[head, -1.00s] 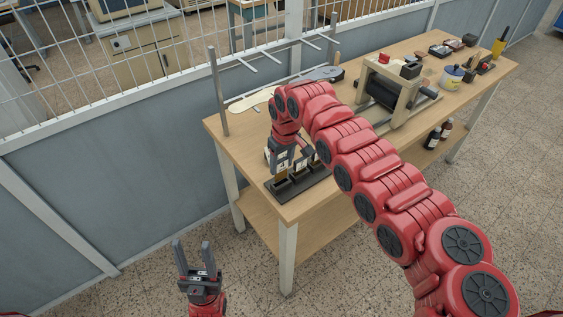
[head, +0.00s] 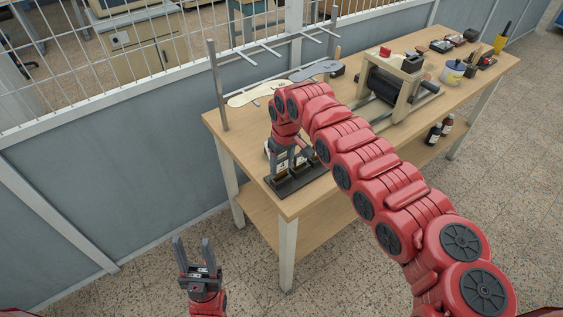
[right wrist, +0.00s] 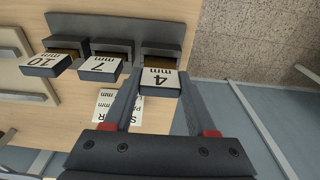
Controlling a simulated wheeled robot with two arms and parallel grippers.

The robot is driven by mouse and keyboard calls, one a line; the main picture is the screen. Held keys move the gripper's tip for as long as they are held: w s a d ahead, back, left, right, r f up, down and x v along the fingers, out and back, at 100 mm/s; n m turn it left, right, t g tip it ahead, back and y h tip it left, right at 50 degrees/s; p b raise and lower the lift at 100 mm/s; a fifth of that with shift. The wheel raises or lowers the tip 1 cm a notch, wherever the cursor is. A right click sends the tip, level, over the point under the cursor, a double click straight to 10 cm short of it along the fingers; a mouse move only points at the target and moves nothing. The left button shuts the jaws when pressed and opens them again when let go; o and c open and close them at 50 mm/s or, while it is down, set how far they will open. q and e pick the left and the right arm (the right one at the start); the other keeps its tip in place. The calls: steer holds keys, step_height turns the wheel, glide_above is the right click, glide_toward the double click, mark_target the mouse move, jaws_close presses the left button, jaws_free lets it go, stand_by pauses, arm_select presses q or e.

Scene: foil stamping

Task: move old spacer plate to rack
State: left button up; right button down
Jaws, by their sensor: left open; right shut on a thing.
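My right gripper (right wrist: 158,108) is shut on the spacer plate marked 4 mm (right wrist: 160,80). The plate is at the end slot of the dark rack (right wrist: 120,24), on the right in the right wrist view, with a tan strip showing beyond it. I cannot tell how deep it sits in the slot. Plates marked 7 mm (right wrist: 99,68) and 10 mm (right wrist: 48,64) are at the other two slots. In the head view the rack (head: 312,176) is at the table's near corner, partly hidden by my right gripper (head: 287,163). My left gripper (head: 192,250) is open and empty, off the table.
A printed white card (right wrist: 118,106) lies on the wooden table (head: 240,140) beside the rack. A roller press (head: 393,88) stands further right, with a pot (head: 453,72) beyond. A grey fence runs behind.

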steer(key=shift+f+b, duration=0.45)
steer(key=shift+f, duration=0.4)
steer(key=shift+c, duration=0.6)
jaws_free()
step_height(320, 180, up, 17)
steer(key=s+d+b, duration=0.1)
steer(key=b, duration=0.3)
steer(key=shift+s+r, duration=0.2)
steer(key=shift+s, duration=0.15)
steer(key=shift+d+f, duration=0.1)
